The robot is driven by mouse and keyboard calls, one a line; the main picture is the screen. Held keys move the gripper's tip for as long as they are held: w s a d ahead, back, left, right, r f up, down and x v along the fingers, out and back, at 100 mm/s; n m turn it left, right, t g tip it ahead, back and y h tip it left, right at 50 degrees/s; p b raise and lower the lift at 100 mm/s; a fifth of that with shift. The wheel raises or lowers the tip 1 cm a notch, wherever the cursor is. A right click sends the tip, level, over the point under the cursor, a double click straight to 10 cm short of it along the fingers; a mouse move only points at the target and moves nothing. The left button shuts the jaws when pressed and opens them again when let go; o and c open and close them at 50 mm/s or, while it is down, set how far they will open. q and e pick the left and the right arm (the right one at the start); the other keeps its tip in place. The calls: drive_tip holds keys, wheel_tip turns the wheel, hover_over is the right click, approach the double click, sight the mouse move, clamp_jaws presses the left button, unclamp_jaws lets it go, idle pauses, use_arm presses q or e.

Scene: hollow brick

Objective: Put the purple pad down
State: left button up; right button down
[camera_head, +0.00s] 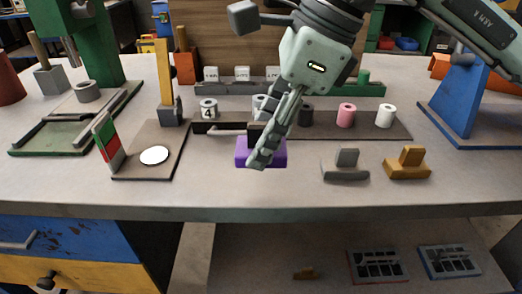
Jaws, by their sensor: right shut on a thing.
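The purple pad (277,153) is a flat block near the middle of the table's front part. My right gripper (258,155) comes down from the upper right and is shut on the pad, its fingers covering part of it. I cannot tell whether the pad touches the table top (220,187). My left gripper is not in this view.
Behind the pad runs a dark rack with several rolls, among them a pink one (346,115). A grey stamp-like block (346,166) and an orange one (408,163) stand to the right. A board with a white disc (154,155) lies left. The front strip is clear.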

sight(263, 175)
drive_tip(key=shift+w+f, duration=0.45)
drive_tip(key=shift+w, duration=0.2)
drive_tip(key=shift+w+f, duration=0.4)
drive_tip(key=shift+w, duration=0.2)
drive_tip(key=shift+f+p, duration=0.4)
drive_tip(key=shift+f, duration=1.55)
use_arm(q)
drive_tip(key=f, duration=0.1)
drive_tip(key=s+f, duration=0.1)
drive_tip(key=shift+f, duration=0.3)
use_arm(e)
drive_tip(key=shift+f, duration=0.1)
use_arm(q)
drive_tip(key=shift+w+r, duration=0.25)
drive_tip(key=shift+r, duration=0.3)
use_arm(e)
drive_tip(key=c, duration=0.9)
unclamp_jaws()
drive_tip(key=shift+o, duration=0.2)
